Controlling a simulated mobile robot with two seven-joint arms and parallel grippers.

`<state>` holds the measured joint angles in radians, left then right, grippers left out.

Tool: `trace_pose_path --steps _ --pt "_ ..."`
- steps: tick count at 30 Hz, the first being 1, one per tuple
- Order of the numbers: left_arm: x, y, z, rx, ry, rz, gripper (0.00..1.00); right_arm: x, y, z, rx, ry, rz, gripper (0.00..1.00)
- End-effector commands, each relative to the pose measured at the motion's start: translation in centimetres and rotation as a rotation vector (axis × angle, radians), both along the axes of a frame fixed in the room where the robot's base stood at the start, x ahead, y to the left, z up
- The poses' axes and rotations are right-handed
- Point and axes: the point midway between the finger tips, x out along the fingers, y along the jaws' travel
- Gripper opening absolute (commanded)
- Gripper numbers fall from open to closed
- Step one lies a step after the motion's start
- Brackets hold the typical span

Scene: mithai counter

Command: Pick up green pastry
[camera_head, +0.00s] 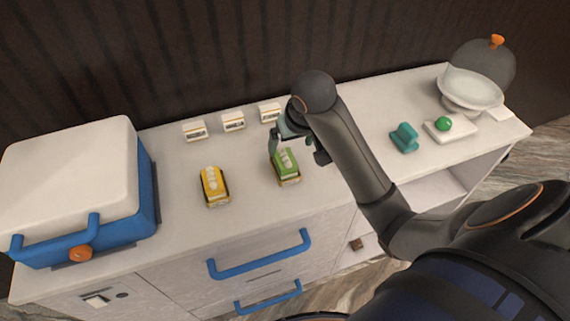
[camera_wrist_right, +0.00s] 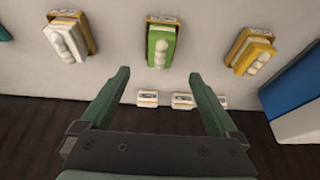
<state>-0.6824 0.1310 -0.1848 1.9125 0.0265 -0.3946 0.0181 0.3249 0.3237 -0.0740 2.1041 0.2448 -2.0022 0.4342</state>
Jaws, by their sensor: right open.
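The green pastry (camera_head: 287,167) sits in a small tray on the white counter, right of the yellow pastry (camera_head: 212,183). In the right wrist view the green pastry (camera_wrist_right: 158,47) lies ahead of the fingertips, roughly centred between them, with a gap. My right gripper (camera_head: 297,148) is open and empty, close to the green pastry; its fingers also show in the wrist view (camera_wrist_right: 159,75). The yellow pastry (camera_wrist_right: 251,54) is to the right there and a white pastry (camera_wrist_right: 66,42) to the left. My left gripper is out of view.
Several small white label cards (camera_head: 233,121) stand along the back. A blue-and-white box (camera_head: 75,180) is at the left. Teal tongs or a block (camera_head: 404,138), a green ball on a white block (camera_head: 443,124) and a domed stand (camera_head: 470,90) are at the right.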

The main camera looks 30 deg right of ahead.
Motion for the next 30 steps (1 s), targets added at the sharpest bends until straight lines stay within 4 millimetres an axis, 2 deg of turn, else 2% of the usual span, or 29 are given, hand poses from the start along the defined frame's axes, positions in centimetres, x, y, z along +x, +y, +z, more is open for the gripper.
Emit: trace_pose_path --steps 2,12,17,30 --pt "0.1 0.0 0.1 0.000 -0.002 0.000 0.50 -0.3 0.1 -0.7 0.008 0.018 -0.005 0.95" --pt "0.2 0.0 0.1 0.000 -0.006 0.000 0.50 1.2 -0.5 -4.4 0.000 0.021 -0.005 0.95" --pt "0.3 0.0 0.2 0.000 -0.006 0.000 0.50 1.6 -0.6 -5.2 0.000 0.017 -0.005 0.95" --pt "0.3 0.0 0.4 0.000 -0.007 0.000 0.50 3.9 -0.9 -9.6 0.000 0.018 -0.005 0.95"
